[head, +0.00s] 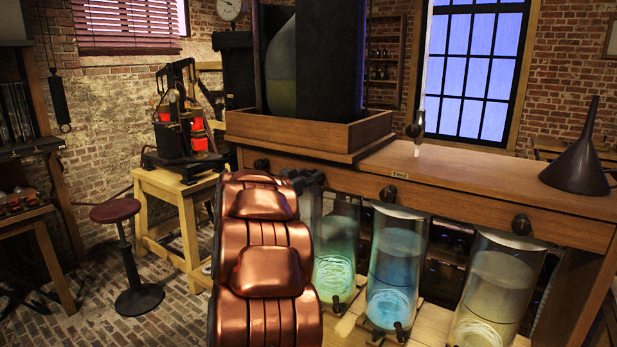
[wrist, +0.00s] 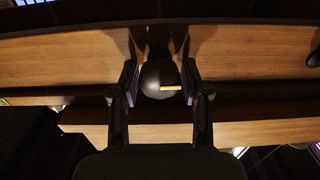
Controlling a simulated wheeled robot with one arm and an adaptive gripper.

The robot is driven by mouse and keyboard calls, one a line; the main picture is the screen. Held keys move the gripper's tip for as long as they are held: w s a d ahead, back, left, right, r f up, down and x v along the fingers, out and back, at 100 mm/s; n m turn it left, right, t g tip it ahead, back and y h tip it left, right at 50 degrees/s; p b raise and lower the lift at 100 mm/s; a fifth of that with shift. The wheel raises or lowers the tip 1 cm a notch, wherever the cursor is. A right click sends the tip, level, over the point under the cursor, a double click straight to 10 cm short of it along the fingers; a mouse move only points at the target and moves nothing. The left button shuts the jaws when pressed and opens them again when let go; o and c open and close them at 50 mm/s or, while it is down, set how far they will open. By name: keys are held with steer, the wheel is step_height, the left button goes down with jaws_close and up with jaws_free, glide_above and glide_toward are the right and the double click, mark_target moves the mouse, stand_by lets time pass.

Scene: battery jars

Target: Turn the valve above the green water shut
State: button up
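The jar of green water (head: 335,262) stands under the wooden bench, just right of my copper arm in the head view. My gripper (head: 303,180) is at the bench's front edge above it, and hides the valve there. In the wrist view a dark round valve knob (wrist: 158,78) with a short yellow bar lying level sits between the two fingers of my gripper (wrist: 160,85). The fingers are apart, one on each side of the knob. A narrow gap seems to show on both sides; contact is not clear.
The jar of blue water (head: 394,268) and a pale yellowish jar (head: 492,290) stand to the right. Other dark valve knobs show on the bench front, one above blue (head: 388,193) and one above yellowish (head: 521,224). A dark funnel (head: 578,165) stands on the bench top.

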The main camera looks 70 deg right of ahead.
steer(key=c, duration=0.7)
steer(key=m+b, duration=0.2)
steer(key=m, duration=0.1)
steer(key=m+b, duration=0.1)
steer(key=shift+f+m+b, duration=0.3)
steer(key=shift+b, duration=0.1)
steer(key=m+b, duration=0.4)
steer(key=shift+m, duration=0.3)
steer(key=m+b, duration=0.4)
steer(key=m, duration=0.1)
steer(key=shift+s+f+b, duration=0.1)
steer(key=shift+f+b, duration=0.05)
steer(key=shift+b, duration=0.25)
steer(key=shift+s+m+b, duration=0.1)
steer(key=shift+m+b, duration=1.25)
steer(key=shift+m, duration=0.55)
